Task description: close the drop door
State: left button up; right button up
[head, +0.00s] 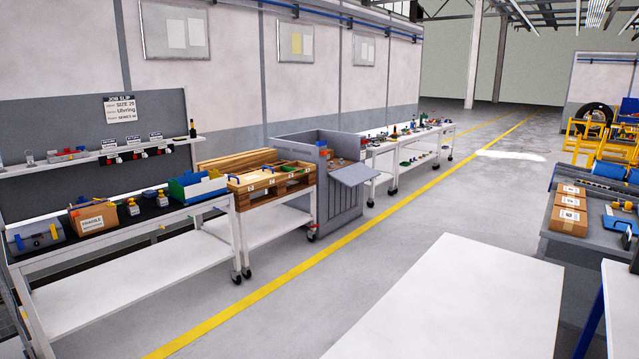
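A grey bin (341,211) with slatted lower walls stands in the row of benches along the wall. Its drop door (355,174) is a grey panel folded outward at the upper front, sticking out over the aisle side, so it stands open. Through the opening, small items (337,161) show inside the bin, too small to tell apart. Neither of my grippers is in view, and nothing is touching the door.
A wooden pallet bench (274,188) and a long white bench with boxes (133,258) stand left of the bin. Another white bench (380,156) stands beyond it. A white surface (455,300) fills the near foreground. The floor aisle with a yellow line (270,287) is clear.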

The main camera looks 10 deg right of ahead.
aim_at(354, 174)
jog(key=i+j+u, duration=0.15)
jog(key=j, duration=0.25)
jog(key=i+j+u, duration=0.2)
jog(key=j, duration=0.15)
jog(key=i+j+u, duration=0.15)
jog(key=i+j, duration=0.4)
jog(key=i, duration=0.15)
jog(key=i+j, duration=0.35)
jog(key=i, duration=0.2)
jog(key=i+j+u, duration=0.1)
jog(key=i+j, duration=0.3)
jog(key=i, duration=0.15)
jog(key=i+l+z, duration=0.25)
jog(key=i+z, duration=0.2)
jog(key=i+l+z, duration=0.1)
jog(key=i+z, duration=0.25)
jog(key=z, duration=0.15)
jog(key=i+z, duration=0.45)
jog(key=i+j+z, duration=0.2)
jog(key=i+z, duration=0.7)
jog(key=i, duration=2.85)
jog(key=j+u, duration=0.05)
jog(key=j, duration=0.05)
